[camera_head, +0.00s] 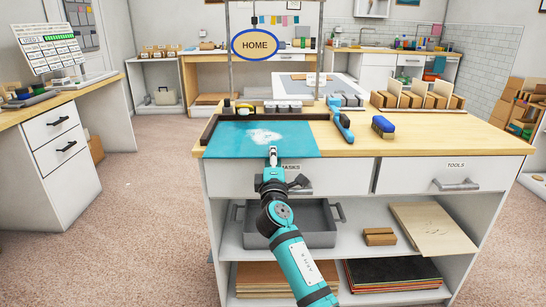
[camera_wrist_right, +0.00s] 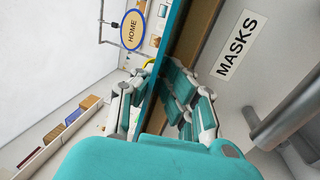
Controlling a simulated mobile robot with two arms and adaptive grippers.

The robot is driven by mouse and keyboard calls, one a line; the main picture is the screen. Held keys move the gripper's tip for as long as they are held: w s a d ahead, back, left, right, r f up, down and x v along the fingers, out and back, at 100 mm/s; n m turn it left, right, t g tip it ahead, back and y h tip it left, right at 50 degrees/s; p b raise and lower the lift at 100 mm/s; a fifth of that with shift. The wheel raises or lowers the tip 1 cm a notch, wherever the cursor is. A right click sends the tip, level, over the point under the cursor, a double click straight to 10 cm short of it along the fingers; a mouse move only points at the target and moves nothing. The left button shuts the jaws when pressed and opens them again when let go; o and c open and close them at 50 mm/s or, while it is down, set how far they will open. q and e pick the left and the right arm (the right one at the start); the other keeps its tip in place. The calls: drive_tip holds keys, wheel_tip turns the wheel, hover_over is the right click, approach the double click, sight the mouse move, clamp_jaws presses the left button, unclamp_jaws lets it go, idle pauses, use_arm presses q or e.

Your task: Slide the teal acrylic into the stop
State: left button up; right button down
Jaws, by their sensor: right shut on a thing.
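The teal acrylic (camera_head: 232,142) is a flat sheet with a whitish patch, lying on the wooden top at the left of the workbench. A dark L-shaped stop (camera_head: 318,117) runs along its back and left sides. The sheet's back edge looks close to the stop; I cannot tell whether they touch. My right gripper (camera_head: 273,153) is shut on the sheet's front edge, near the middle. In the right wrist view its fingers (camera_wrist_right: 157,88) lie on either side of the sheet's thin edge (camera_wrist_right: 174,38). My left gripper is not in view.
A teal-handled tool (camera_head: 342,126) and a blue brush (camera_head: 383,126) lie right of the sheet. Card boxes (camera_head: 432,101) stand in a rack behind. The HOME sign (camera_head: 255,45) hangs on a frame. The bench's front right top is clear. MASKS drawer (camera_head: 235,175) is below.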

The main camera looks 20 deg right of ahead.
drive_tip(key=c, duration=1.4)
unclamp_jaws()
drive_tip(key=shift+r, duration=0.15)
drive_tip(key=shift+c, duration=0.2)
drive_tip(key=shift+o, duration=0.2)
drive_tip(key=shift+f, duration=0.3)
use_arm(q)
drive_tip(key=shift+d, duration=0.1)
use_arm(e)
drive_tip(key=shift+s+r, duration=0.1)
drive_tip(key=shift+r, duration=0.05)
drive_tip(key=shift+s+a+p, duration=0.15)
drive_tip(key=shift+s+p, duration=0.1)
drive_tip(key=shift+p, duration=0.05)
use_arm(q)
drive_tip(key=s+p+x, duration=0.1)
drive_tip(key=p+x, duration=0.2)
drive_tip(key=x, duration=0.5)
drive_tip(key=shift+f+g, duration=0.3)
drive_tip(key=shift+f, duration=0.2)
use_arm(e)
drive_tip(key=s+a, duration=0.2)
drive_tip(key=s, duration=0.6)
